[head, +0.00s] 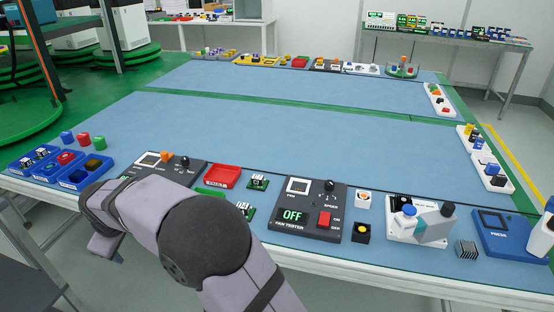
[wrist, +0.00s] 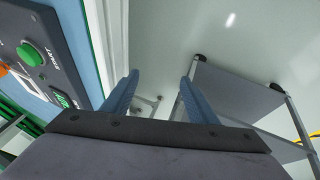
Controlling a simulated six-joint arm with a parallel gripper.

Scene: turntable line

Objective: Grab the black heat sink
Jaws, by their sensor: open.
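The black heat sink (head: 466,249), a small finned block, stands on the blue mat near the front edge at the right in the head view. It is between the white fixture with a grey clamp block and the blue press unit. My gripper (wrist: 160,84) is open and empty in the wrist view, over the floor just beyond the table edge. My gripper is far to the left of the heat sink, which is not in the wrist view.
The fan tester (head: 306,211), white fixture (head: 402,232) and blue press unit (head: 505,234) line the front edge. Blue bins (head: 75,181) and a red tray (head: 222,178) are at the left. The mat's middle is clear. A grey cart (wrist: 235,95) stands on the floor.

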